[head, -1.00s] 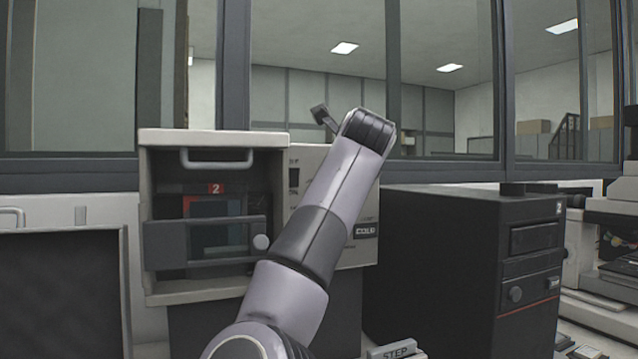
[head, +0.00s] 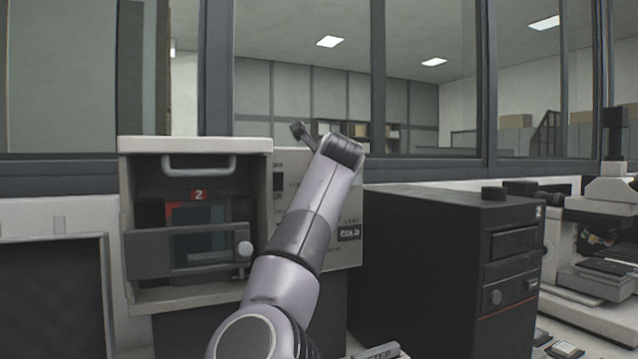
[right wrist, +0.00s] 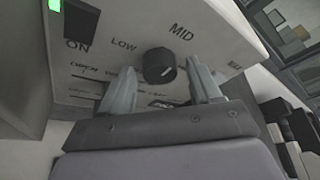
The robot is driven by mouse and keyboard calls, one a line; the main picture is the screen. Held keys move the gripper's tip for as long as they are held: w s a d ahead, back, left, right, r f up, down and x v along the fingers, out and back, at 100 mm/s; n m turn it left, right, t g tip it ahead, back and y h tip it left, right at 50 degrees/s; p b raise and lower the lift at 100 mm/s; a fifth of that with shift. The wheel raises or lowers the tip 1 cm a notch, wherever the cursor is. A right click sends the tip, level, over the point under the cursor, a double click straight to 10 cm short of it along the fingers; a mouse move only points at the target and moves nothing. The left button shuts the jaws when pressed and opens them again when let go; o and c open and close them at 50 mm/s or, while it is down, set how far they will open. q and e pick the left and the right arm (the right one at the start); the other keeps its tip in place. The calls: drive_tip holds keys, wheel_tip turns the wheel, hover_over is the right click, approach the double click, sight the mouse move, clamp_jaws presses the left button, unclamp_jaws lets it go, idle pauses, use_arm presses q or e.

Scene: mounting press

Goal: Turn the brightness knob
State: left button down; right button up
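The round black knob (right wrist: 160,66) with a small white mark sits on a pale panel in the right wrist view, below the words LOW and MID. My right gripper (right wrist: 162,72) is open, one grey finger on each side of the knob. I cannot tell whether either finger touches it. In the head view my right arm crosses in front of the pale panel (head: 345,255), which carries a COLD label; the knob and fingers are hidden there. My left gripper is not in view.
A pale-framed box with a handle (head: 198,168) and a dark door bearing a knob stands left of the panel. A black cabinet (head: 425,265) stands right of it, with a microscope-like device (head: 605,215) beyond. A black switch (right wrist: 80,22) with a green light (right wrist: 54,5) is beside ON.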

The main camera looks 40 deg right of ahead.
drive_tip(key=c, duration=0.9)
use_arm(q)
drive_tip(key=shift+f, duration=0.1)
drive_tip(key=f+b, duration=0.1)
drive_tip(key=b, duration=0.1)
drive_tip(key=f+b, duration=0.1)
drive_tip(key=b, duration=0.1)
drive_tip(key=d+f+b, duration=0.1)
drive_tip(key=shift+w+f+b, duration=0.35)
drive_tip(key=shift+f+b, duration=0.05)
use_arm(e)
drive_tip(key=m+y, duration=0.2)
drive_tip(key=m, duration=0.1)
drive_tip(key=m+t+y, duration=0.1)
drive_tip(key=m+y, duration=0.1)
drive_tip(key=m, duration=0.2)
drive_tip(key=m+t+y, duration=0.1)
drive_tip(key=m+y, duration=0.2)
drive_tip(key=shift+s+d+r+m, duration=0.1)
drive_tip(key=shift+s+d+m, duration=0.05)
drive_tip(key=shift+d+m, duration=0.25)
drive_tip(key=o, duration=1.1)
